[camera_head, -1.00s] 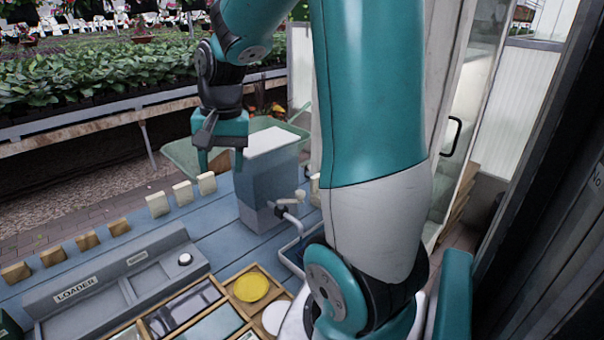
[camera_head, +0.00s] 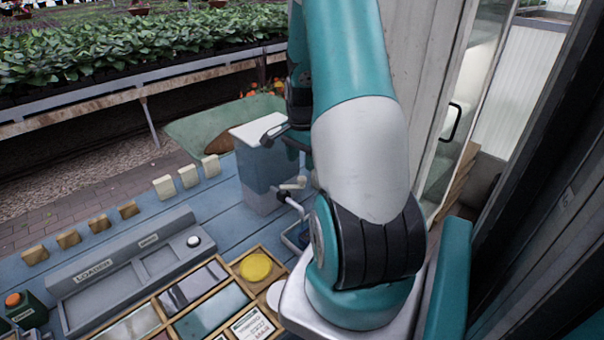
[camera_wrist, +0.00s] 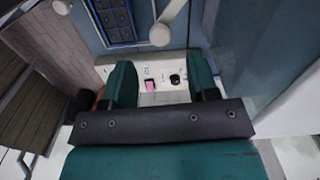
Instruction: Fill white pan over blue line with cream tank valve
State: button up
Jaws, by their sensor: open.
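The blue-grey tank (camera_head: 262,180) with a white lid stands on the blue bench. Its valve (camera_head: 292,186), with a cream handle, sticks out low on its right side. In the wrist view a cream rounded knob on a rod (camera_wrist: 160,35) shows just beyond my fingers. A white-rimmed pan (camera_head: 293,238) with a blue inside sits below the valve, partly hidden by my arm; its fill level and line cannot be made out. My gripper (camera_head: 288,140) is by the tank's upper right, partly hidden behind my arm. In the wrist view its fingers (camera_wrist: 162,88) are apart and empty.
A wooden divided tray (camera_head: 215,300) with a yellow disc (camera_head: 256,267) lies at the front. A grey loader panel (camera_head: 125,265) is left of it. Several wooden blocks (camera_head: 128,209) line the bench's back edge. A green wheelbarrow (camera_head: 195,128) stands behind the tank.

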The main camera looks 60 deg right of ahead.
aim_at(302, 177)
notch_tip(302, 177, down, 6)
jog(key=shift+r+p, duration=0.1)
jog(key=shift+p, duration=0.2)
jog(key=c, duration=0.9)
jog(key=shift+c, duration=0.2)
jog(key=shift+d, duration=0.1)
jog(key=shift+w+d+n+b, duration=0.1)
jog(key=shift+w+d+n, duration=0.25)
jog(key=shift+n, duration=0.8)
jog(key=shift+w+d+n+b, duration=0.1)
jog(key=shift+w+d+n, duration=0.25)
jog(key=shift+n, duration=0.75)
jog(key=shift+w+d+n+b, duration=0.15)
jog(key=shift+w+n, duration=0.3)
jog(key=shift+n, duration=0.7)
jog(key=shift+d, duration=0.1)
